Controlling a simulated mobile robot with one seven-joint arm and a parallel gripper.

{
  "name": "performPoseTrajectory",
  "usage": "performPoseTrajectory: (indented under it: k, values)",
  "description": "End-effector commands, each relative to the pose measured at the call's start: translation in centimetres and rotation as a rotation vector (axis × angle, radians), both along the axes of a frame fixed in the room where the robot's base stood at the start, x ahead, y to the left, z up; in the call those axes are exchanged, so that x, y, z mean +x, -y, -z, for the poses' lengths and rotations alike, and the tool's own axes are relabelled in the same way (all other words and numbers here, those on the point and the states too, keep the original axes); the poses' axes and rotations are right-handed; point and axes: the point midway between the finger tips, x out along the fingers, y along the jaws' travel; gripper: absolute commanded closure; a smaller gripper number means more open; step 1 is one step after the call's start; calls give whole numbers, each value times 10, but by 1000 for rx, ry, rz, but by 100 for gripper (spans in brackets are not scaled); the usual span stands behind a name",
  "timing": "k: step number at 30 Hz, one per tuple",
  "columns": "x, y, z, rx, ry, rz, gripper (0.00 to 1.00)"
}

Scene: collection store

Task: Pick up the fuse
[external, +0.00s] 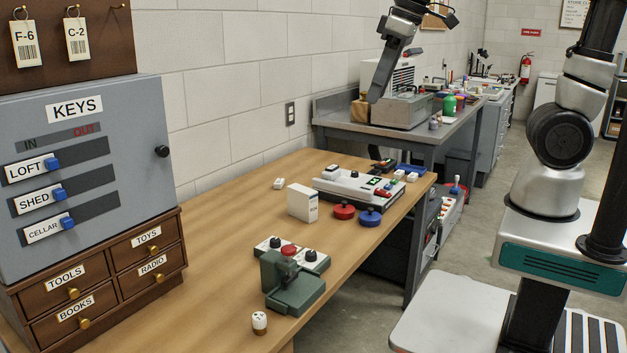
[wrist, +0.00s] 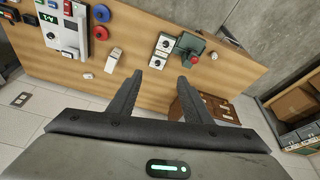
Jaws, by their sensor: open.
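No object is labelled as the fuse. A small white cylinder with dark marks on top and a brownish base (external: 259,322) stands upright near the table's front edge, beside the green device; it looks most like a fuse, but I cannot be sure. A small white block (external: 279,183) lies near the wall; a small white piece also shows in the wrist view (wrist: 88,76). My gripper (wrist: 160,76) is open and empty, its two dark fingers apart above the wooden table. In the external view it hangs high at the top, well away from the cylinder.
The wooden table (external: 215,235) carries a green device (external: 293,290) with a red knob, a white box (external: 302,204), a white panel unit (external: 350,187), and red (external: 344,210) and blue (external: 370,217) knobs. The key cabinet (external: 90,175) stands at left. The middle of the table is clear.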

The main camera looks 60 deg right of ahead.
Motion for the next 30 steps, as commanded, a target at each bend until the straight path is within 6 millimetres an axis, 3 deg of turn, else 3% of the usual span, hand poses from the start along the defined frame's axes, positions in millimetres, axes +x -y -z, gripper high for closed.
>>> performPoseTrajectory:
  k: [1, 3, 5, 9, 12, 16, 21, 26, 30]
  values:
    - [20, -23, 22, -10, -35, -46, 55]
    - [43, -54, 41, -23, -72, -100, 55]
    - [61, -83, 60, -34, -103, -146, 55]
    - [93, -156, 119, -61, -178, -254, 55]
    - [105, -207, 167, -82, -227, -324, 55]
    - [108, -260, 222, -106, -275, -393, 55]
    - [105, -296, 262, -123, -310, -436, 55]
    - [103, -302, 281, -127, -317, -445, 55]
    - [103, -301, 310, -128, -321, -445, 55]
